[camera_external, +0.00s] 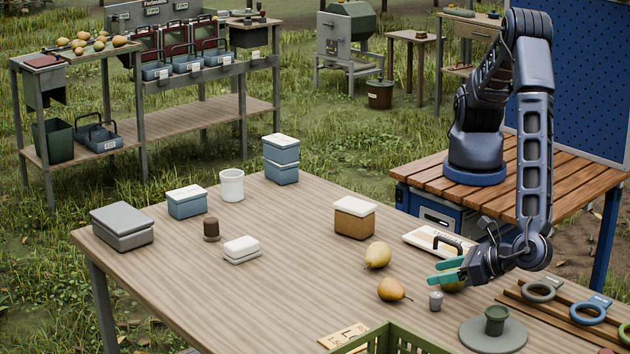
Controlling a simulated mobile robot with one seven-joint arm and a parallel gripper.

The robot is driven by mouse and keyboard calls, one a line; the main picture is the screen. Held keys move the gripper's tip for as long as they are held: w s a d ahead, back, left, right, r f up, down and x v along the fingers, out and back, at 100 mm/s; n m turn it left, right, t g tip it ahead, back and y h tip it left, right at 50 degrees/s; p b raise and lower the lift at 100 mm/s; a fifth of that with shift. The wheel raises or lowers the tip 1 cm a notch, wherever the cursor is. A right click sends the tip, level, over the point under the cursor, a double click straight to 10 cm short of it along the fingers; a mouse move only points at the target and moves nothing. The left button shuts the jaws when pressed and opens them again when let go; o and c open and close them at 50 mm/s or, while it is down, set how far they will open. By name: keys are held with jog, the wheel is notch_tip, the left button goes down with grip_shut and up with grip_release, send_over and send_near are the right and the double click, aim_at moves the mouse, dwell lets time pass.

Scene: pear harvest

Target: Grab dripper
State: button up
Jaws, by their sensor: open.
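My gripper (440,271) has teal fingers and is open and empty, held above the right part of the table. A small dark green, cup-like piece (495,321) stands on a round grey disc (492,337) near the table's front right, below and to the right of my gripper. It may be the dripper, but I cannot tell for sure. A small grey lidded cylinder (436,301) stands just below my gripper. Two yellow pears (377,255) (393,289) lie to its left. A greenish fruit (452,286) is partly hidden beneath my gripper.
On the table (300,270) are a brown box with white lid (354,217), a white cup (232,185), blue boxes (187,201), a grey box (122,226) and a brown piece (211,229). A green crate (385,338) and ring-handled tools (541,290) are at the front. The table's centre is clear.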

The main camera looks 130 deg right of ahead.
aim_at(441, 296)
jog(key=shift+f, duration=1.85)
notch_tip(441, 296, down, 2)
jog(key=shift+f, duration=0.2)
jog(key=shift+x, duration=1.55)
jog(key=c, duration=1)
